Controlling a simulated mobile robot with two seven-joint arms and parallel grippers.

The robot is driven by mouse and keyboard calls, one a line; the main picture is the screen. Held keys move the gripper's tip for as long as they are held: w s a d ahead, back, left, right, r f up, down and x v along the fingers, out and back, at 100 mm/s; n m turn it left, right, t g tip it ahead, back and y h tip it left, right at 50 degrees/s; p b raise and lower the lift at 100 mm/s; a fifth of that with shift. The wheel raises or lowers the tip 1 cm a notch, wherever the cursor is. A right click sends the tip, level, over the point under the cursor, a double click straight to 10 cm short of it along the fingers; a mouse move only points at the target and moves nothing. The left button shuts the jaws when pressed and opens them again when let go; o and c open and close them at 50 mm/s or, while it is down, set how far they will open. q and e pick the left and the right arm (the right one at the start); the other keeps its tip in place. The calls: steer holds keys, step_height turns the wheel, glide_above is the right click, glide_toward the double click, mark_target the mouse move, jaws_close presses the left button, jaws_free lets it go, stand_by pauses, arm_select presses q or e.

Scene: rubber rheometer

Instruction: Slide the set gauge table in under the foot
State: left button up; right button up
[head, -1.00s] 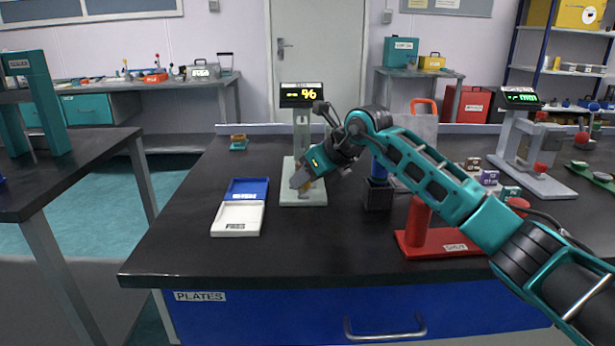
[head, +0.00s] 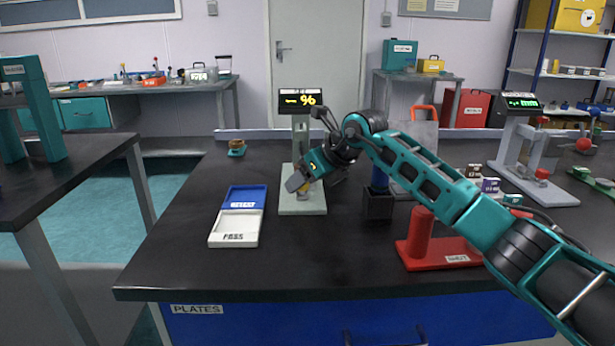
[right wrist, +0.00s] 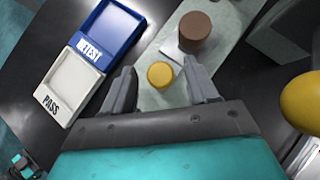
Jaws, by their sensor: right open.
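The gauge stands on the dark bench in the head view, with a pale base plate (head: 312,207), a grey column and a black display (head: 300,97) showing dashes and a percent sign. My right gripper (head: 294,184) is low over its base, tilted down. In the right wrist view the open gripper (right wrist: 161,76) has a round yellow knob (right wrist: 160,75) between its fingertips, with gaps on both sides. Beyond the knob, a brown cylinder (right wrist: 195,30) stands over a small whitish plate (right wrist: 174,50) on the pale base. Whether it touches that plate is unclear. My left gripper is not in view.
A tray with a blue RETEST half (head: 245,197) and white PASS half (head: 234,229) lies left of the gauge. Right of it are a black holder (head: 378,205) and a red SHUT stand (head: 421,238). The bench front is clear.

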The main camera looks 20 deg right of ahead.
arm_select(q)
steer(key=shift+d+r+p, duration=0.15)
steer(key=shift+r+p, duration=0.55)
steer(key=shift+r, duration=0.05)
arm_select(e)
steer(key=v, duration=1.3)
